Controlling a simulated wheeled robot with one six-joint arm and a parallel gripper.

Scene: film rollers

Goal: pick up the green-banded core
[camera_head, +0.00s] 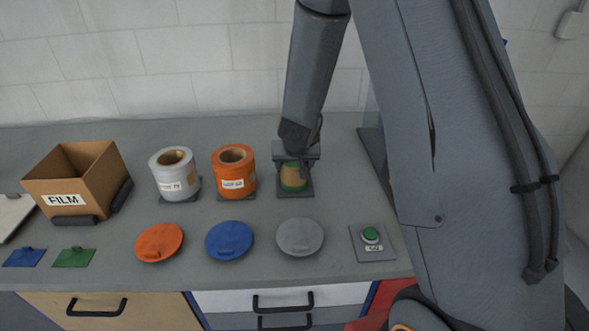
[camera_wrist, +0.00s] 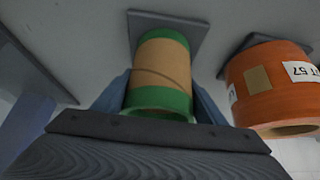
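The green-banded core (camera_head: 292,178) is a brown tube with green bands at its ends. It stands upright on a dark square base plate (camera_head: 296,193) on the bench. My gripper (camera_head: 297,162) is over the core from above, and its body hides the core's top in the head view. In the wrist view the core (camera_wrist: 160,72) sits between my two fingers (camera_wrist: 160,95), one along each side near the green end. The fingers are spread about the core's width. I cannot tell whether they press on it.
An orange film roll (camera_head: 234,171) stands close to the left of the core, with a white roll (camera_head: 174,174) beyond it. A FILM box (camera_head: 72,182) is farther left. Orange, blue and grey lids (camera_head: 300,237) and a green button (camera_head: 371,235) lie in front.

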